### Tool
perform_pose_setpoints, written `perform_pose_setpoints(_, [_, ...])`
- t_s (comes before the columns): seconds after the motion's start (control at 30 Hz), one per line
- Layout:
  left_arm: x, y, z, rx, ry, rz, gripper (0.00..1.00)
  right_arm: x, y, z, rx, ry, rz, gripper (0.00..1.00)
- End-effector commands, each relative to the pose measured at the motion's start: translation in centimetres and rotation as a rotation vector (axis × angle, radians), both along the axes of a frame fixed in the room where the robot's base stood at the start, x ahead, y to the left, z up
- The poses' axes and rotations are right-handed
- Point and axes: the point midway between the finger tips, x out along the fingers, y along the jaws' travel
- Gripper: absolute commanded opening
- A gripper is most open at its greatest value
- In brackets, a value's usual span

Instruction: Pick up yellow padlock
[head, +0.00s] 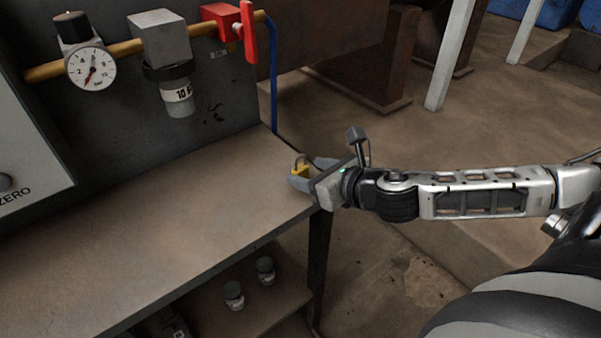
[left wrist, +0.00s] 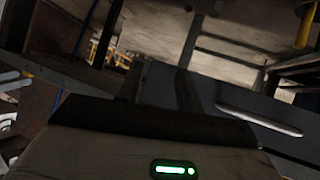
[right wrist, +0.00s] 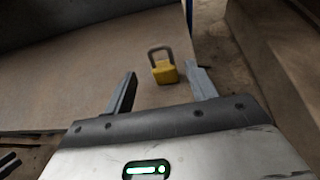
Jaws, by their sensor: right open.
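The yellow padlock (head: 300,171) stands upright on the workbench near its right end in the head view, its grey shackle on top. In the right wrist view the padlock (right wrist: 165,72) is ahead of my right gripper (right wrist: 162,88), in the gap between the fingers and closer to the right finger. My right gripper (head: 308,176) is open and empty, reaching in from the right over the bench end. In the head view its fingers partly surround the padlock.
The bench top (head: 150,240) is clear to the left of the padlock. Behind it a panel carries a pressure gauge (head: 91,68), a grey regulator (head: 161,40) and a red valve (head: 232,25). A blue hose (head: 273,85) runs down behind the padlock. Two small jars (head: 265,269) stand on a lower shelf.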

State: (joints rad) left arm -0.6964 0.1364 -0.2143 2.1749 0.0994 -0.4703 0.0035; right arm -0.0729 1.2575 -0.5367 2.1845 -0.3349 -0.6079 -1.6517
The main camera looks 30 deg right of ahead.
Motion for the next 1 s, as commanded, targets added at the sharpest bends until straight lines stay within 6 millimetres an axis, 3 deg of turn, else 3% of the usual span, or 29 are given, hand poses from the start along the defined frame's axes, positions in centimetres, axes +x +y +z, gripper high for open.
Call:
perform_pose_setpoints(0.17, [0.0,0.0,0.0,0.000,-0.001,0.002,0.36,0.9,0.1,-0.4,0.002,-0.001,0.000,0.56])
perform_pose_setpoints(0.5, [0.1,0.1,0.0,0.001,-0.002,0.003,0.36,4.9,0.3,-2.3,0.002,-0.001,0.000,0.56])
perform_pose_setpoints(0.77, [0.4,0.1,0.2,0.002,-0.011,0.003,0.36,5.1,0.3,-2.5,0.000,0.001,0.002,0.56])
perform_pose_setpoints(0.97, [0.5,0.1,0.2,0.002,-0.013,0.003,0.36,5.1,0.3,-2.5,0.000,0.001,0.002,0.07])
perform_pose_setpoints(1.0, [0.5,0.1,0.2,0.002,-0.012,0.003,0.36,5.1,0.3,-2.5,0.000,0.001,0.002,0.07])
